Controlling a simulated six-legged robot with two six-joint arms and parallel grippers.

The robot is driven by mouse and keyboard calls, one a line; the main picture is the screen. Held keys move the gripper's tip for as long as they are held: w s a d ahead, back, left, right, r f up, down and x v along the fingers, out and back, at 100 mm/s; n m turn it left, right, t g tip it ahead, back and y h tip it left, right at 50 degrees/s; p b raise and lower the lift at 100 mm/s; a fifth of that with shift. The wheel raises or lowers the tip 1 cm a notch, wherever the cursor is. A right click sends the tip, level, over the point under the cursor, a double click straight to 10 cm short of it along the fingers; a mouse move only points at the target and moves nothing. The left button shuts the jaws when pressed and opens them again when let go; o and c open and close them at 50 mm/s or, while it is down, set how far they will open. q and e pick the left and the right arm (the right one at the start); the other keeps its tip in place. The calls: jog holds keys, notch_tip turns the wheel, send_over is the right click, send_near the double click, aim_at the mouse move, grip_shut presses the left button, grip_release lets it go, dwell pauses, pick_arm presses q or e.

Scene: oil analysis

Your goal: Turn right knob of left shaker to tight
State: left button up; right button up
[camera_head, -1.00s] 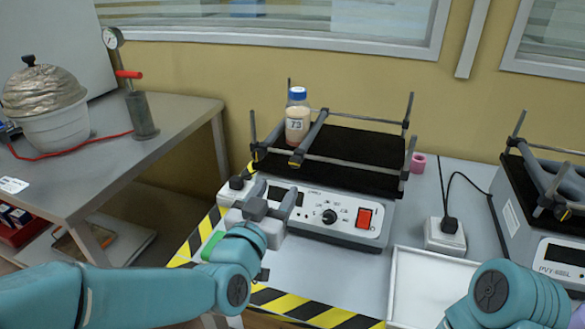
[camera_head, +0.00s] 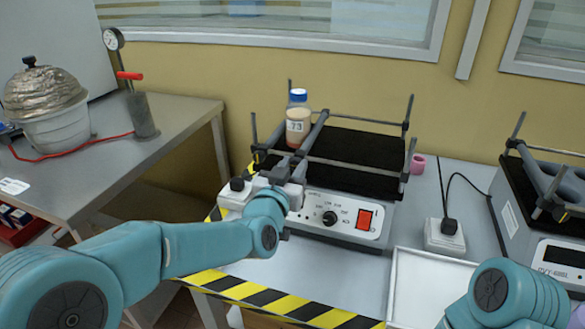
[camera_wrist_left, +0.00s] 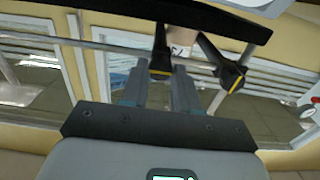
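The left shaker (camera_head: 345,213) stands on the table with a black platform and a rod frame. Its right knob, black with a yellow mark, shows in the left wrist view (camera_wrist_left: 160,62), in line with the gap between my fingers. In the head view my gripper partly covers that knob. My left gripper (camera_head: 285,172) is at the platform's front edge, its fingers apart; they also show in the left wrist view (camera_wrist_left: 160,92). I cannot tell whether they touch the knob. The left knob (camera_wrist_left: 231,76) is beside it. My right gripper is outside the views.
A blue-capped bottle (camera_head: 298,122) stands on the platform behind the gripper. A white tray (camera_head: 430,285) lies at the front right. A second shaker (camera_head: 545,215) stands at the right. A power socket block (camera_head: 445,237) sits between them.

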pick_arm(q)
grip_shut()
jog(key=shift+m, duration=0.3)
jog(key=m, duration=0.2)
jog(key=shift+m+b, duration=0.3)
jog(key=shift+b, duration=0.05)
jog(key=m, duration=0.4)
jog(key=shift+m, duration=0.3)
jog(key=m, duration=0.5)
jog(key=shift+d+p, duration=0.1)
jog(key=shift+p, duration=0.2)
jog(key=m, duration=0.5)
jog(key=shift+f+p, duration=0.1)
jog(key=shift+p, duration=0.25)
